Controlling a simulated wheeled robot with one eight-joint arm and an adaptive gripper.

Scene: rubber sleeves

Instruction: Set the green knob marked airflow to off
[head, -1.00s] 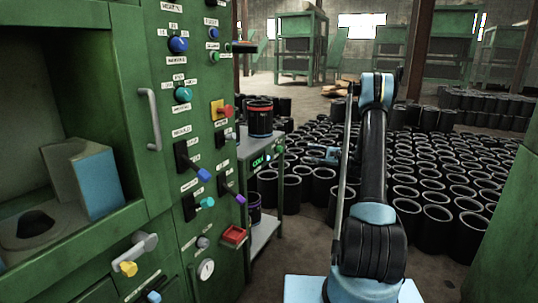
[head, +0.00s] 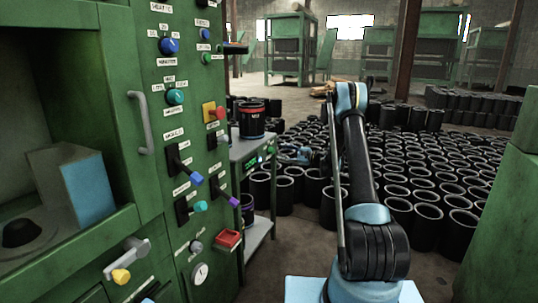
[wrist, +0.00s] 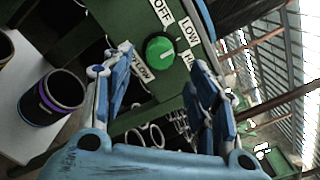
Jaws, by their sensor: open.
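The green round knob (wrist: 160,50) sits on a green panel in the wrist view, with white labels around it. OFF and LOW read clearly, a third is partly hidden by a finger, and the label reading partly "FLOW" lies at lower left. Which label the knob points to is hard to tell. My gripper (wrist: 158,67) is open, its blue fingers on either side of the knob in the picture, with nothing between them. In the head view my gripper (head: 297,155) is small and faces left toward the green unit beside the big cabinet. Contact is not visible.
The green cabinet (head: 120,60) at left carries several other knobs, levers and a handle (head: 141,122). A red-banded can (head: 252,122) stands on the side stand. A purple-banded can (wrist: 50,97) is below it. Many black sleeves (head: 400,165) cover the floor behind my arm.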

